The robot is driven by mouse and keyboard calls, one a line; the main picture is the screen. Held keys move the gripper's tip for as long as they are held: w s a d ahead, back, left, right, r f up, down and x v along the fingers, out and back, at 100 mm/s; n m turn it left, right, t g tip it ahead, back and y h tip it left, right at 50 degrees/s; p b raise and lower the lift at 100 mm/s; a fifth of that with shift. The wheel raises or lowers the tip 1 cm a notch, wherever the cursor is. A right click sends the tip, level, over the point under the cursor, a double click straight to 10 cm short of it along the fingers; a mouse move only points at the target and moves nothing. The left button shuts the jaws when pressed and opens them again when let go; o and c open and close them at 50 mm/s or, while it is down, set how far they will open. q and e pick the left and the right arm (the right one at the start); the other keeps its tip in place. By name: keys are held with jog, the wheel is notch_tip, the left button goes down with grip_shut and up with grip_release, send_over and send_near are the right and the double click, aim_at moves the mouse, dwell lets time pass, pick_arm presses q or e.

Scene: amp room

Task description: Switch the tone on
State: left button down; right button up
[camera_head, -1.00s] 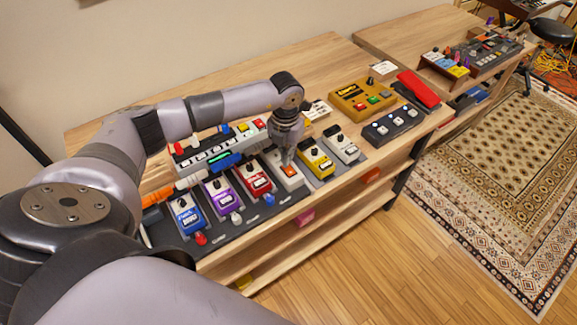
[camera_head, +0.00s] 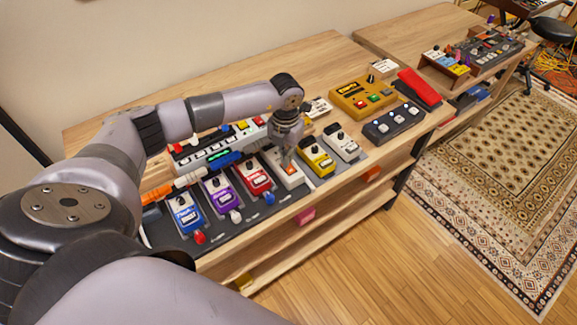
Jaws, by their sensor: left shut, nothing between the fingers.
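A row of small pedals stands on a dark board on the wooden bench. One is a white pedal with an orange patch (camera_head: 291,179); its lettering is too small to read, so I cannot tell which pedal is the tone. My left gripper (camera_head: 287,162) is shut and empty, pointing down at this white pedal. Its tips are at or just above the orange patch; I cannot tell whether they touch. The gripper hides the upper part of that pedal. My right gripper is not in view.
A red pedal (camera_head: 256,180) stands left of the white one and a yellow pedal (camera_head: 317,161) right of it. Purple (camera_head: 222,196) and blue (camera_head: 187,214) pedals stand further left. A mustard box (camera_head: 361,98) is behind right.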

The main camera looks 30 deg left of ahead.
pick_arm(q)
jog(key=shift+s+f+b, duration=0.1)
jog(key=shift+f+b, duration=0.3)
jog(key=shift+f, duration=0.15)
jog(key=shift+r, duration=0.1)
jog(key=shift+r+p, duration=0.75)
jog(key=shift+r, duration=0.15)
jog(key=shift+r+p, duration=1.65)
jog(key=shift+r, duration=0.9)
